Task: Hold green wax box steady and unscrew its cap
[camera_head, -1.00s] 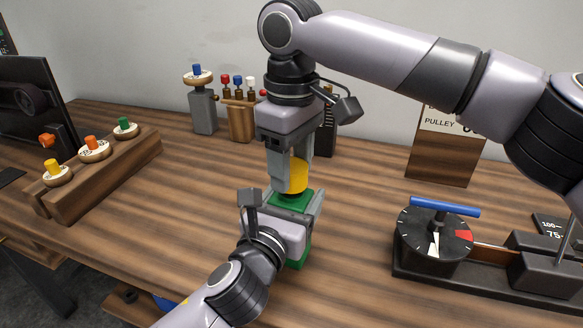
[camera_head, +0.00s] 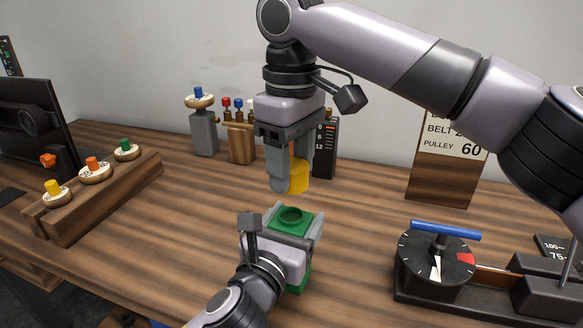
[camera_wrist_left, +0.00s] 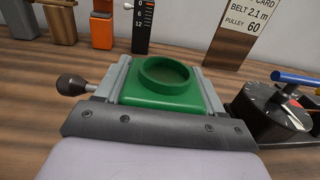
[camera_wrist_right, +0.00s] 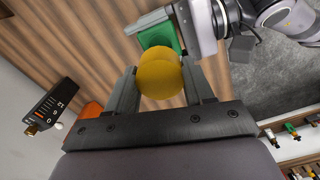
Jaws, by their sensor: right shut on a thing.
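The green wax box (camera_head: 299,213) sits upright at the middle of the table, its round top opening uncovered. The left wrist view shows the box (camera_wrist_left: 170,97) close up, with a raised green rim around the opening. My left gripper (camera_head: 293,226) is shut on the box, one finger along each side. The yellow cap (camera_head: 299,176) is apart from the box, above it. My right gripper (camera_head: 289,181) is shut on the cap and points down. The cap also shows between its fingers in the right wrist view (camera_wrist_right: 160,75).
A dial device with a blue bar (camera_head: 436,253) stands at the right. A wooden rack (camera_head: 100,188) with coloured knobs is at the left. A black scale block (camera_head: 325,150), a wooden holder (camera_head: 241,143) and a PULLEY 60 card (camera_head: 447,160) stand behind.

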